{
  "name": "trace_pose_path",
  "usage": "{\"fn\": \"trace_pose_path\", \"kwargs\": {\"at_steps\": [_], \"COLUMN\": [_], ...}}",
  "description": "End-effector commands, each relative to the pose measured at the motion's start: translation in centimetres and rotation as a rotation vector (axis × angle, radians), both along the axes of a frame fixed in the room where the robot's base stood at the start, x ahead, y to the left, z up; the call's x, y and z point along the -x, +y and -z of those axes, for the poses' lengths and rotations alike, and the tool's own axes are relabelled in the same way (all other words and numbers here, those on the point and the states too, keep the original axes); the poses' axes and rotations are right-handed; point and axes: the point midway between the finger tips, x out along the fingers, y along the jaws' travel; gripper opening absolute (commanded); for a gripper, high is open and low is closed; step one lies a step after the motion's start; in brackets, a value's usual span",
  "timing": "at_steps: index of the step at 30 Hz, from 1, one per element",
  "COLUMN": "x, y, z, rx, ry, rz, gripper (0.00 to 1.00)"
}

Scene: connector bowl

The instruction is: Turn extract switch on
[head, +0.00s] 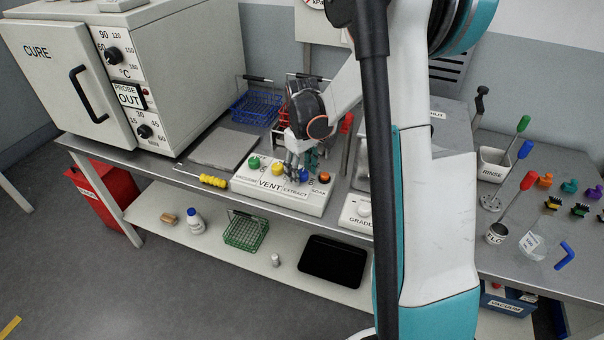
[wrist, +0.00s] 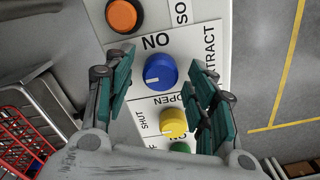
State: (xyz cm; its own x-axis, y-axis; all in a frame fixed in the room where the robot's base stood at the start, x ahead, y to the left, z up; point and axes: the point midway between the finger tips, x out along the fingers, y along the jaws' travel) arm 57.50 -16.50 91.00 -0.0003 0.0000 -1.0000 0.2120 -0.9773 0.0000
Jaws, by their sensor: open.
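The blue knob (wrist: 160,71) beside the label ending in "TRACT" sits on a white switch panel (head: 266,197). A white mark shows on the knob's lower left side in the wrist view. Lettering that looks like "NO" is printed just above the knob there. My gripper (wrist: 164,68) is open, with one teal finger to the left of the knob and the other to its right, and nothing held. In the head view my gripper (head: 297,172) is down over the panel and mostly hides the blue knob. Whether the fingers touch the knob cannot be told.
A yellow knob (wrist: 173,121) and an orange knob (wrist: 121,15) flank the blue one. A green knob (head: 254,162) is at the panel's left. Blue and red wire baskets (head: 256,107) stand behind. A yellow-handled tool (head: 213,181) lies left of the panel.

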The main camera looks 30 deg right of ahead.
Motion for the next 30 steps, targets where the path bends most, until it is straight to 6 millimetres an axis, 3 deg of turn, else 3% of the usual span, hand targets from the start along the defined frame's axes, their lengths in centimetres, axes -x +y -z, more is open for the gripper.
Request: {"fn": "trace_pose_path", "kwargs": {"at_steps": [10, 16, 30], "x": [0.01, 0.01, 0.01], "y": [0.0, 0.0, 0.0], "z": [0.4, 0.39, 0.38], "rx": [0.0, 0.0, 0.0], "ry": [0.0, 0.0, 0.0], "rz": [0.0, 0.0, 0.067], "gripper": [0.51, 0.08, 0.07]}}
